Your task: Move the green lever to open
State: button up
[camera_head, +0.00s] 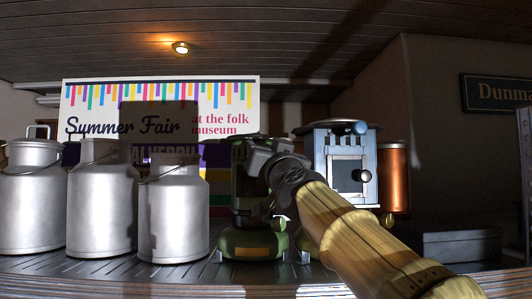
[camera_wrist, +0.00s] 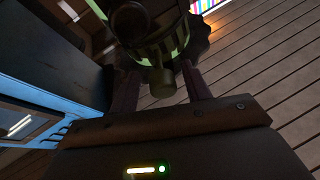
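A dark green machine (camera_head: 252,243) with a rounded base stands on the counter in the head view, partly covered by my arm and gripper. In the wrist view its green body (camera_wrist: 160,35) fills the top middle. A short green lever with a rounded end (camera_wrist: 162,83) points toward the wrist camera. My gripper (camera_wrist: 160,78) has its two dark fingers apart, one on each side of the lever, with a visible gap on both sides. In the head view my gripper (camera_head: 272,185) is in front of the machine; its fingertips and the lever are hard to make out.
Several metal milk churns (camera_head: 100,210) stand to the left on the counter. A light blue machine (camera_head: 345,165) stands close on the right, also along the wrist view's left side (camera_wrist: 50,75). A copper cylinder (camera_head: 394,175) is beyond it. A Summer Fair banner (camera_head: 160,90) hangs behind.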

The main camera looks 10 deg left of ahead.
jog(key=shift+s, duration=0.1)
jog(key=shift+s+d+f+b, duration=0.15)
jog(key=shift+s+f+b, duration=0.2)
jog(key=shift+b, duration=0.15)
jog(key=b+v, duration=0.7)
jog(key=v, duration=0.9)
jog(key=shift+d+r, duration=0.1)
jog(key=shift+d, duration=0.05)
